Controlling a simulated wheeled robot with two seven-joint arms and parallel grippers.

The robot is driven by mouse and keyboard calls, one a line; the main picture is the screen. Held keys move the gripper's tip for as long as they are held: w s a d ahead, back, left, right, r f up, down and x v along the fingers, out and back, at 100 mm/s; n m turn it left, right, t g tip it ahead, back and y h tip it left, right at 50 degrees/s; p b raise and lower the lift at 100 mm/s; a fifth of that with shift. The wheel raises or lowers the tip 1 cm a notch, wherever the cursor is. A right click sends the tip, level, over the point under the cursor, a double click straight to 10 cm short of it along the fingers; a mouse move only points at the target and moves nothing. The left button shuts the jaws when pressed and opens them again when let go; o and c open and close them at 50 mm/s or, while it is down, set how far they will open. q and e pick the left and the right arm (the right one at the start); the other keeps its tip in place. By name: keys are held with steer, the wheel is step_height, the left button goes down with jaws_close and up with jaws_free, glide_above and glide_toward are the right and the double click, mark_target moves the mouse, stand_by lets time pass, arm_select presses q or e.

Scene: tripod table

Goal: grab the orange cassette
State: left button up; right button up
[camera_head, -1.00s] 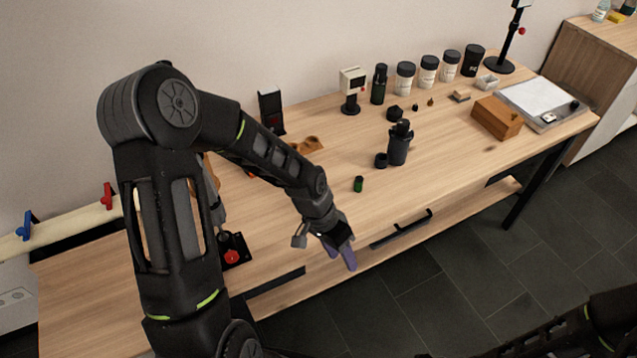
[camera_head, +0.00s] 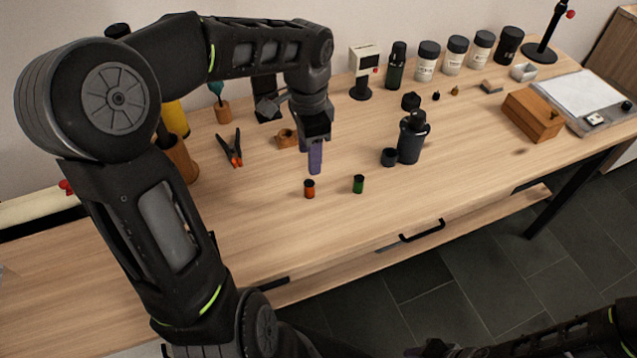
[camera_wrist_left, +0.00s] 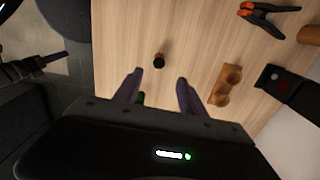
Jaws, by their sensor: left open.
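The orange cassette (camera_head: 309,188) is a small upright cylinder with a black top, standing on the wooden table. In the left wrist view the cassette (camera_wrist_left: 159,61) lies ahead of the gap between the fingers. My left gripper (camera_head: 316,157) is above the table, just behind the cassette, with purple fingers pointing down. In the left wrist view the left gripper (camera_wrist_left: 158,92) has its fingers apart and nothing held between them. A similar green cassette (camera_head: 358,184) stands to the right of the orange one. My right gripper is not clearly seen.
A black bottle (camera_head: 411,138) and a small black cap (camera_head: 389,157) stand to the right. An orange-and-black clamp (camera_head: 232,150) and a wooden holder (camera_head: 287,138) are to the left and behind. The table front by the cassettes is clear.

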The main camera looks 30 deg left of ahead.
mark_target(309, 181)
arm_select(q)
steer(key=shift+s+r, duration=0.1)
steer(key=shift+s, duration=0.15)
steer(key=shift+w+f, duration=0.1)
steer(key=shift+f, duration=1.25)
steer(key=shift+f, duration=0.1)
step_height(309, 181, down, 5)
steer(key=shift+f, duration=0.1)
steer(key=shift+c, duration=0.2)
jaws_close()
